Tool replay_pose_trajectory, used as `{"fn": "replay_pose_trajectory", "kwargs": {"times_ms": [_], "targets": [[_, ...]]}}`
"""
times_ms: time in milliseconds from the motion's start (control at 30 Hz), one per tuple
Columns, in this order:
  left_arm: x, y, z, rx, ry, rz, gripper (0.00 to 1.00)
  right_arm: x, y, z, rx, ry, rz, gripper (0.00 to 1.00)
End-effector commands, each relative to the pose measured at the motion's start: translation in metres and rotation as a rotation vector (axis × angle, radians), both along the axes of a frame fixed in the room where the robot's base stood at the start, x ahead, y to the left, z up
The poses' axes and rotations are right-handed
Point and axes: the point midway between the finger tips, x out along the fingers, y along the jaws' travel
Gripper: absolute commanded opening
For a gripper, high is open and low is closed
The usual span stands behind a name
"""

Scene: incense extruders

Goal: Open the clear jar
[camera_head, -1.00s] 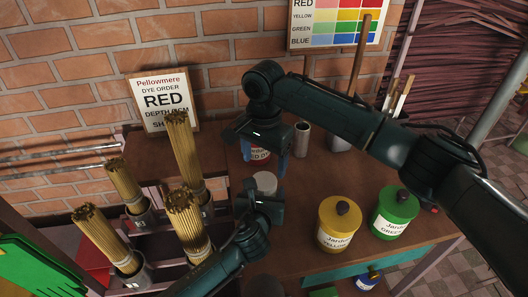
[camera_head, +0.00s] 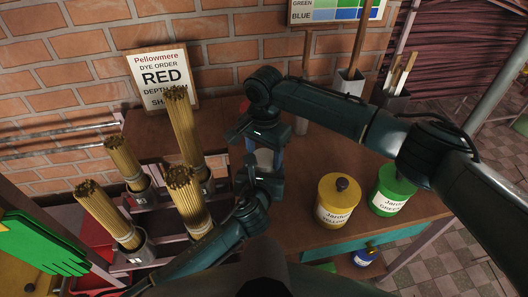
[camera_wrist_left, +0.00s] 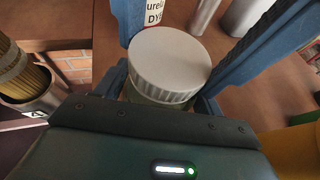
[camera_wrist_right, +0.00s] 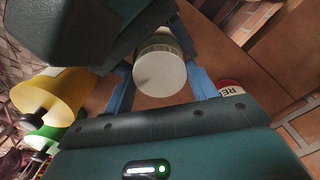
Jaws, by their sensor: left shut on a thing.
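The clear jar has a white ridged lid (camera_wrist_left: 170,68) and stands upright in the left wrist view; its see-through body is mostly hidden below the lid. In the head view the jar (camera_head: 264,159) is between my two grippers. My left gripper (camera_head: 264,181) is shut on the jar body from the near side. My right gripper (camera_head: 263,152) is above the jar, its blue fingers open on either side of the lid. In the right wrist view the lid (camera_wrist_right: 160,72) sits between those fingers, with gaps beside it.
A red-labelled jar (camera_wrist_right: 230,88) stands close behind. Yellow (camera_head: 337,203) and green (camera_head: 392,190) dye jars stand to the right. Bundles of incense sticks (camera_head: 186,150) in metal cups stand to the left. A sign (camera_head: 163,76) reads RED. The table between the clear and yellow jars is free.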

Motion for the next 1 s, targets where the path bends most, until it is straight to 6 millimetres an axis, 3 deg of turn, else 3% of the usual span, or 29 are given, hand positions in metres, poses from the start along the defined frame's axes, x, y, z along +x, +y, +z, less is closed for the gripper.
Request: {"fn": "replay_pose_trajectory", "kwargs": {"times_ms": [333, 467, 567, 1000], "targets": [[-0.0007, 0.0, -0.0013, 0.002, 0.003, -0.001, 0.05, 0.0001, 0.0002, 0.0003, 0.001, -0.001, 0.0, 0.28], [-0.0007, 0.0, -0.0014, 0.002, 0.003, -0.001, 0.05, 0.0, 0.0004, 0.0002, 0.001, -0.001, 0.036, 0.28], [-0.0007, 0.0, -0.0014, 0.002, 0.003, -0.001, 0.05, 0.0001, 0.0003, 0.0004, 0.001, -0.001, 0.163, 0.28], [-0.0007, 0.0, -0.0014, 0.002, 0.003, -0.001, 0.05, 0.0, 0.0006, 0.0011, 0.001, -0.002, 1.043, 0.28]]}}
